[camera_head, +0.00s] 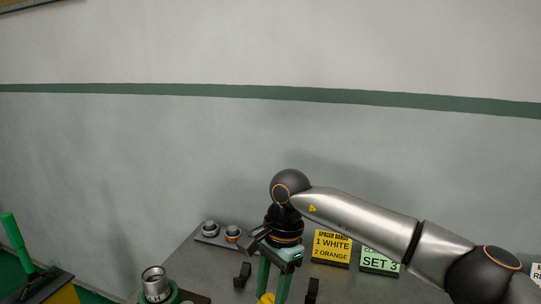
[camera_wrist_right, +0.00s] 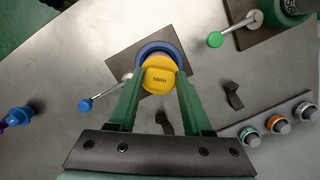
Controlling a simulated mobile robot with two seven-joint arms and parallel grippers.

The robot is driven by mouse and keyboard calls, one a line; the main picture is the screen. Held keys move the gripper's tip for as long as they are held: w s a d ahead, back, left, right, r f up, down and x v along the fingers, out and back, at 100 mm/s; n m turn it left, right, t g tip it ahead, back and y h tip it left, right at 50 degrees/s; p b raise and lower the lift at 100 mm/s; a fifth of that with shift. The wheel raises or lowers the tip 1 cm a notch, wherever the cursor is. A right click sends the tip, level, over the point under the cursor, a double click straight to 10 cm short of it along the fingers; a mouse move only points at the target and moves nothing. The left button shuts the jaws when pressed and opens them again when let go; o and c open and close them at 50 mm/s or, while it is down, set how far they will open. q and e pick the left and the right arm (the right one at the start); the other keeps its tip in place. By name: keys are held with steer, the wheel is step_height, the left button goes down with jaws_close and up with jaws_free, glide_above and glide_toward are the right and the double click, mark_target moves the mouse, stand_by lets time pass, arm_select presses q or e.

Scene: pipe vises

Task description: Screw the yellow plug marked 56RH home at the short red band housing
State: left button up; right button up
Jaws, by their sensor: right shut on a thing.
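The yellow plug (camera_wrist_right: 158,78) has dark lettering that reads like 56RH, upside down in the right wrist view. It sits within a blue ring (camera_wrist_right: 146,52) on a dark square plate, with a blue-knobbed lever at its left. My right gripper (camera_wrist_right: 159,80) is shut on the plug, one green finger on each side. No red band is visible; the housing below the plug is hidden. My left gripper is out of view.
A green vise (camera_wrist_right: 290,10) with a green-knobbed lever stands upper right in the wrist view. A rack with several round fittings (camera_wrist_right: 275,123) is at right. Black brackets (camera_wrist_right: 233,95) stand on the table. A metal pipe (camera_head: 154,279) and a yellow sign (camera_head: 332,246) show in the head view.

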jaws_close()
steer(key=m+b, duration=0.1)
steer(key=m, duration=0.3)
steer(key=shift+f+t, duration=0.1)
steer(key=shift+t, duration=0.3)
steer(key=m+b, duration=0.1)
steer(key=m, duration=0.2)
steer(key=shift+m+t+y+b, duration=0.3)
steer(key=m+t+b, duration=0.1)
steer(key=m+b, duration=0.1)
steer(key=m, duration=0.3)
steer(key=shift+m, duration=0.3)
steer(key=shift+m+b, duration=0.35)
steer(key=shift+m, duration=0.25)
